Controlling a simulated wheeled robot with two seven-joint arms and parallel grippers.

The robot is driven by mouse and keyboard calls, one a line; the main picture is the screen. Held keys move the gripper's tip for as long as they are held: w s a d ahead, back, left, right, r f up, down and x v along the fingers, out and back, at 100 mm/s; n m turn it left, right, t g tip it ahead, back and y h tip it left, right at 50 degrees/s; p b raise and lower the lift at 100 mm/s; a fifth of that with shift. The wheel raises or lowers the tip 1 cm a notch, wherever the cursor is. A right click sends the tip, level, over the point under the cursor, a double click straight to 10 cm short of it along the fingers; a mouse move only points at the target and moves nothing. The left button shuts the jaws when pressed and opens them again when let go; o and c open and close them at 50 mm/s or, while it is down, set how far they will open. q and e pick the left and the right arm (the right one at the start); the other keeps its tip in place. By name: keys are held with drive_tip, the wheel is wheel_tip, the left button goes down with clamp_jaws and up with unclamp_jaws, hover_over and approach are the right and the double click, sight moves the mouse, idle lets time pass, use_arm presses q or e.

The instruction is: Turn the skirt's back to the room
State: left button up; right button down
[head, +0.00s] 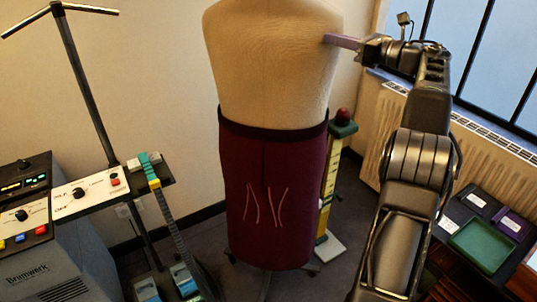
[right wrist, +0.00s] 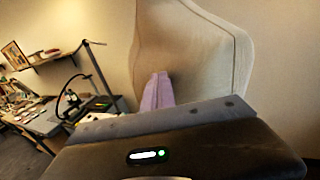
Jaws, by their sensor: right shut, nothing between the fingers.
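A maroon skirt (head: 290,165) with a dark waistband hangs on a beige dress form (head: 265,60). The side facing me shows a centre seam and several pale pink lines low down. My right gripper (head: 328,40), with purple fingers, is shut and empty at the right side of the form's torso, well above the waistband. In the right wrist view its fingers (right wrist: 159,84) point at the pale form (right wrist: 195,50); I cannot tell whether they touch it. The skirt is out of sight in that view. My left gripper is not in view.
A console (head: 60,260) with knobs and a lamp-like pole stand at left. A yellow measuring stand (head: 330,185) with a red top is close behind the form at right. A green tray (head: 482,245) lies at lower right, below the radiator (head: 480,150) and window.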

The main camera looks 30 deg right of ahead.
drive_tip(key=shift+a, duration=0.15)
drive_tip(key=d+p, duration=0.2)
drive_tip(key=w+d+p, duration=0.1)
drive_tip(key=d+p, duration=0.1)
drive_tip(key=d, duration=0.1)
drive_tip(key=shift+w, duration=0.2)
drive_tip(key=shift+a, duration=0.1)
idle(0.4)
